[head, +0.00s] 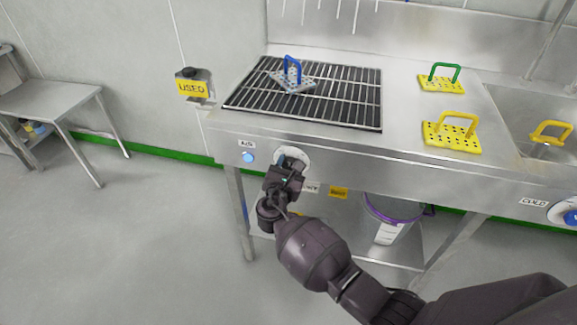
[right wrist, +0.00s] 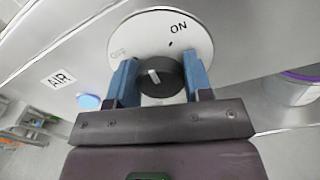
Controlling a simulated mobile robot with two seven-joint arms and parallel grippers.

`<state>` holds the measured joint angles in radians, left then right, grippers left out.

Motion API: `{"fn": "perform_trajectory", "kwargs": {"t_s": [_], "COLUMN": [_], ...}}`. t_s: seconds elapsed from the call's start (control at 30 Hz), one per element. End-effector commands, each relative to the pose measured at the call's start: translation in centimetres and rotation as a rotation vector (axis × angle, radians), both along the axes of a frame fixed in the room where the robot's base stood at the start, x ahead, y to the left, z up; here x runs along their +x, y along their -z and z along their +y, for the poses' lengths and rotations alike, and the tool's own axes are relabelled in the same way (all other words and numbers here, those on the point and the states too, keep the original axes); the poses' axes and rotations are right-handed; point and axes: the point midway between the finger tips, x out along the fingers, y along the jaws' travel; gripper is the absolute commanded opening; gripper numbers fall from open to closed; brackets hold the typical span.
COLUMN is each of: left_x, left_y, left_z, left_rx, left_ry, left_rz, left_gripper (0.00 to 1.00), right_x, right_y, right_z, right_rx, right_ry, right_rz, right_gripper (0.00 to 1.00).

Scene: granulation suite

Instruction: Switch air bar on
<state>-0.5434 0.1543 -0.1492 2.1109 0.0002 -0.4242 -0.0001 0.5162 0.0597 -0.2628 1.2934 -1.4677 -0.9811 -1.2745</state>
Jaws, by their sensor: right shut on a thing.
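A round white dial plate (right wrist: 200,35) marked OFF and ON is on the steel front panel; its upper part also shows in the head view (head: 293,152) above my gripper. A black knob (right wrist: 174,72) is at its centre. The knob's white pointer line slants up-left, roughly towards the OFF side. My right gripper (right wrist: 160,82) is shut on the knob, a blue finger on each side; in the head view (head: 288,170) it hides the knob. An AIR label (head: 247,144) and blue button (head: 248,157) are left of the dial. My left gripper is not in view.
Above the panel is a steel counter with a black grate (head: 345,97), a blue-handled plate (head: 292,79) and yellow plates. A purple-rimmed bucket (head: 385,220) is below. A side table (head: 60,100) stands left. Floor at the left front is clear.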

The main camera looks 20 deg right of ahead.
Motion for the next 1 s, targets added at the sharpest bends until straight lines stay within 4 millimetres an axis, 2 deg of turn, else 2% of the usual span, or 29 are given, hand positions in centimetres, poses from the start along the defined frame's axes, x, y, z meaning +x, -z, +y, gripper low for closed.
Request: {"fn": "perform_trajectory", "kwargs": {"t_s": [0.03, 0.5, 1.0], "left_x": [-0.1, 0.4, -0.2], "left_y": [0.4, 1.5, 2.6], "left_z": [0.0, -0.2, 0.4], "left_rx": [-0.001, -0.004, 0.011], "left_ry": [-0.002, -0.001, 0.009], "left_rz": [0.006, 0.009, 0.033], "left_gripper": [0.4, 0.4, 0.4], "right_x": [-0.1, -0.2, -0.1], "right_y": [0.5, 0.6, 0.4], "right_z": [0.0, -0.1, -0.1], "right_rx": [0.038, 0.386, 0.572], "right_ry": [0.001, 0.0, 0.001], "right_rz": [-0.02, -0.254, -0.381], "right_gripper": [0.23, 0.23, 0.23]}}
